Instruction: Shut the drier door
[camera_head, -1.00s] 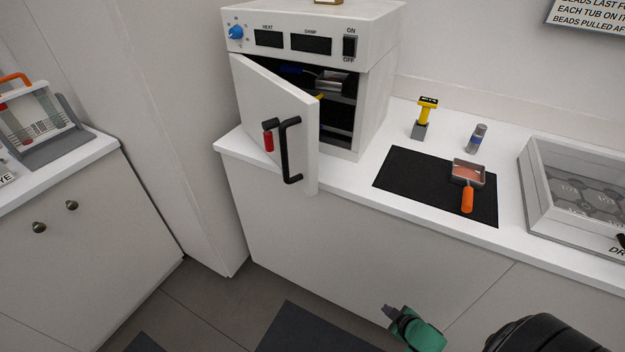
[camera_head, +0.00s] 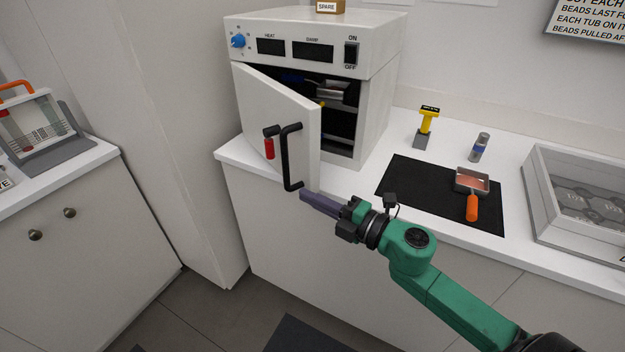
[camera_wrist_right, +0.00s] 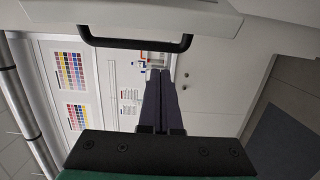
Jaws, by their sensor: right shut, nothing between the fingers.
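The white drier (camera_head: 385,90) stands on the counter with its door (camera_head: 262,112) swung partly open, hinged at the left. A black bar handle (camera_head: 287,157) and a red piece (camera_head: 268,145) are on the door's front. My right gripper (camera_head: 306,196) is shut and empty, close by the lower free edge of the door, near the handle's bottom end. I cannot tell if it touches the door. The handle (camera_wrist_right: 135,42) also crosses the top of the right wrist view, ahead of the shut fingers (camera_wrist_right: 160,80). Inside the drier a metal pan (camera_head: 332,92) shows. My left gripper is not in view.
A black mat (camera_head: 420,189) with an orange-handled scoop (camera_head: 472,205) lies on the counter, right of the drier. A yellow-topped tool (camera_head: 426,125), a small grey jar (camera_head: 480,147) and a clear-lidded box (camera_head: 575,190) stand nearby. A cabinet column rises left.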

